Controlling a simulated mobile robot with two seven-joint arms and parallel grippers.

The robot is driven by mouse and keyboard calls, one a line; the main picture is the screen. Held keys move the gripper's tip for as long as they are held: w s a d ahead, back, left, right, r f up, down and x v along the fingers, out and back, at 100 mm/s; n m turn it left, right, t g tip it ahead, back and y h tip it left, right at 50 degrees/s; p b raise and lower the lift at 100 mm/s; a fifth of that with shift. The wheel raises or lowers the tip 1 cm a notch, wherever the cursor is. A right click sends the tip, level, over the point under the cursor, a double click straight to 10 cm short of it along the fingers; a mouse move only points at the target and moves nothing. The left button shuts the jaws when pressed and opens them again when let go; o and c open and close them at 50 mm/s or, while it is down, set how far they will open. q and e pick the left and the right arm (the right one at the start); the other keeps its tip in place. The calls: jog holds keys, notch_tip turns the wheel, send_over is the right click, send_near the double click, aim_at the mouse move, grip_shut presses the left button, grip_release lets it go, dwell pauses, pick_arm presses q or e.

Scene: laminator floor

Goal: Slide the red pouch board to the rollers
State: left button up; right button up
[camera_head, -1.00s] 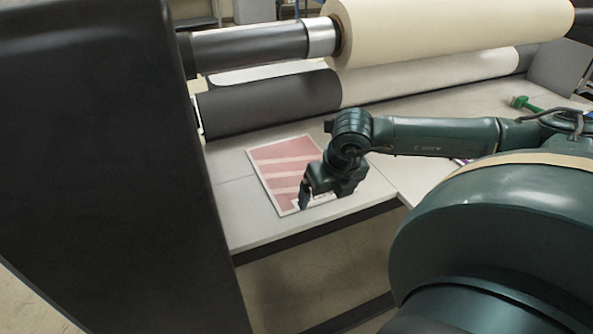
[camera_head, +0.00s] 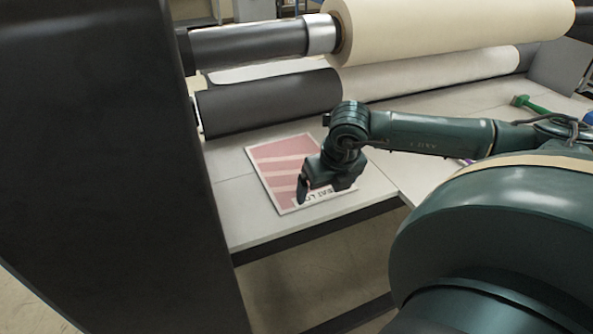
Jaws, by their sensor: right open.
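The red pouch board (camera_head: 275,163) lies flat on the light table, a pinkish-red sheet with pale stripes and a white strip with dark lettering at its near edge. My right gripper (camera_head: 303,196) is over the board's near part, pointing down, and hides some of its right side. It is open, with nothing seen between its fingers; I cannot tell whether it touches the board. The dark lower roller (camera_head: 265,101) lies across the table behind the board, with bare table between them. My left gripper is not in view.
A large cream roll (camera_head: 450,30) sits on the upper shaft, above a pale lower roll (camera_head: 430,72). A green-handled tool (camera_head: 528,104) lies at the right. The table's near edge (camera_head: 300,228) is close in front of the board.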

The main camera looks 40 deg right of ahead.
aim_at(321, 201)
jog(key=shift+w+d, duration=0.1)
jog(key=shift+w, duration=0.25)
jog(key=shift+f+b, duration=0.15)
jog(key=shift+b, duration=0.25)
jog(key=shift+f+b, duration=1.65)
jog(key=shift+b, duration=0.4)
jog(key=shift+w+d, duration=0.1)
jog(key=shift+w, duration=0.05)
dwell(0.7)
